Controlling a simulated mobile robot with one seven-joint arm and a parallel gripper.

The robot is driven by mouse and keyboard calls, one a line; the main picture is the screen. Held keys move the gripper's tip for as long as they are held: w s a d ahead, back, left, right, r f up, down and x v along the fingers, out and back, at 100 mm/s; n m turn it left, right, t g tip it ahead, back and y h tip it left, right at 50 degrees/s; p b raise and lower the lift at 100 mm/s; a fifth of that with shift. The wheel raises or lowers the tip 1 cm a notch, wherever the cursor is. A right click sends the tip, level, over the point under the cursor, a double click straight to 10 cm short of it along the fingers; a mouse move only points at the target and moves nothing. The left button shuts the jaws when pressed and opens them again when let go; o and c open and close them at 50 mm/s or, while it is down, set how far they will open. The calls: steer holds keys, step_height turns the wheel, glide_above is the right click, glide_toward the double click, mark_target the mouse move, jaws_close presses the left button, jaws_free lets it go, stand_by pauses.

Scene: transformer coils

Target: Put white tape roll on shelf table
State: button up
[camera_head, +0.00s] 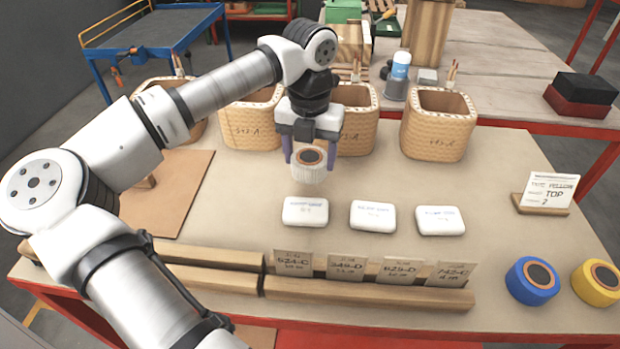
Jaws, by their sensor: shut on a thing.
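A white tape roll (309,172) with a brown core and dark centre is held between the fingers of my gripper (310,160). My gripper points down and is shut on the roll, above the beige table top (250,195) and in front of the middle basket. Whether the roll touches the table cannot be told. A blue tape roll (532,281) and a yellow tape roll (597,282) sit at the right front. A sign (549,190) reading "YELLOW TOP 2" stands at the right. Which surface is the shelf table is not clear.
Woven coil boxes (437,125) stand along the back of the table. Several white packs (305,211) lie in front of my gripper. Labelled cards (292,262) stand on wooden rails (210,280) at the front. A blue-framed cart (150,45) stands at the back left.

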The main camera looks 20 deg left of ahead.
mark_target(310, 171)
steer(key=shift+f+b, duration=1.15)
steer(key=shift+f, duration=0.95)
steer(key=shift+f, duration=0.15)
steer(key=o, duration=1)
steer(key=shift+o, duration=0.2)
step_height(310, 171, up, 12)
steer(key=shift+r, duration=0.15)
steer(key=shift+s, duration=0.1)
